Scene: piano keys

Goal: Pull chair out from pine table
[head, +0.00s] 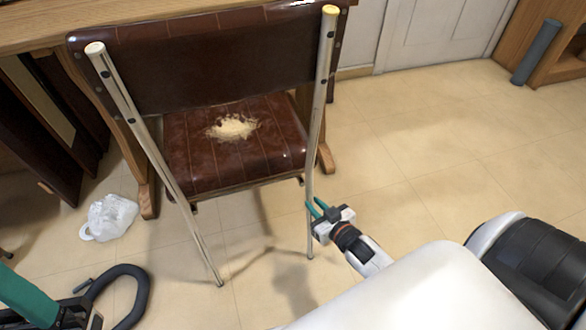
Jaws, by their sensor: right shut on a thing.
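The chair (235,150) has a dark brown padded seat and back with metal tube legs. It stands with its back towards me and its seat facing the wooden table (40,30) at the upper left. The seat has a pale torn or stained patch. My right gripper (313,208) has teal fingers and is shut on the chair's right rear leg, low down, below seat height. My left gripper is not in view.
A white plastic bag (110,217) lies on the floor left of the chair. A black curved handle and a teal object (25,297) are at the lower left. Tiled floor (430,150) right of the chair is clear.

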